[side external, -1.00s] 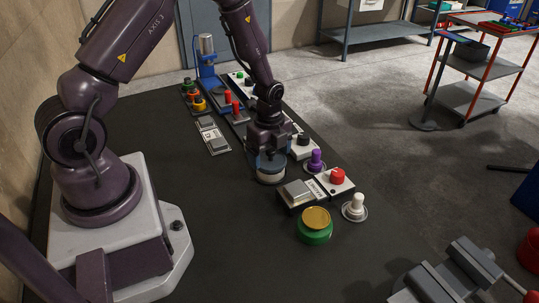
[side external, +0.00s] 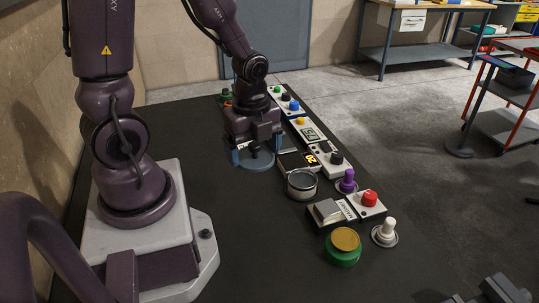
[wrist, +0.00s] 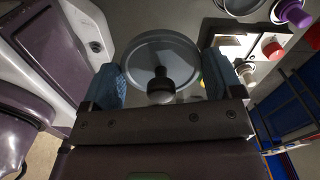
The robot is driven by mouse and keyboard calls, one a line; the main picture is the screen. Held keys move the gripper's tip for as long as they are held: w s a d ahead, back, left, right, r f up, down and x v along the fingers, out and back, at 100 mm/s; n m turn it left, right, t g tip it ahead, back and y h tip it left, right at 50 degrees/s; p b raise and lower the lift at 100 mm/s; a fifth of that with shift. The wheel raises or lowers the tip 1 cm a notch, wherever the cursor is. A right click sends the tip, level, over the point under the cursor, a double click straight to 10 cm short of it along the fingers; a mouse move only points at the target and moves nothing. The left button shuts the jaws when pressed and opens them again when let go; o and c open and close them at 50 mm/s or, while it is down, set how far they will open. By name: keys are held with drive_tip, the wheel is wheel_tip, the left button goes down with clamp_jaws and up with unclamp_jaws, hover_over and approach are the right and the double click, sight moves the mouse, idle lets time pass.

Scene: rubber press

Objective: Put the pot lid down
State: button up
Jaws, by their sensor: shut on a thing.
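The pot lid (side external: 250,163) is a round grey-blue disc below my gripper (side external: 256,150), left of and behind the pot in the side view. In the wrist view the lid (wrist: 150,48) lies between the two blue fingers of my gripper (wrist: 160,82), with its dark knob towards the camera. My gripper is shut on the lid. The lid looks level and low over the black bench top; I cannot tell whether it touches. The pot (side external: 301,186) stands open, a metal-rimmed cylinder apart from the lid.
A row of control boxes with buttons and a display (side external: 308,133) runs along the bench's right side. Near the pot are a purple knob (side external: 347,181), a box with a red button (side external: 369,198), a white knob (side external: 386,231) and a green-and-yellow button (side external: 343,246). Bare bench (side external: 235,215) lies in front of the lid.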

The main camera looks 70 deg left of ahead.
drive_tip(key=f, duration=0.4)
drive_tip(key=shift+s+d+f, duration=0.15)
drive_tip(key=shift+s+d, duration=0.1)
drive_tip(key=shift+s, duration=0.05)
hover_over(265, 207)
wheel_tip(265, 207, down, 7)
drive_tip(key=shift+d+f, duration=0.1)
drive_tip(key=shift+f, duration=2.3)
drive_tip(key=shift+f, duration=0.1)
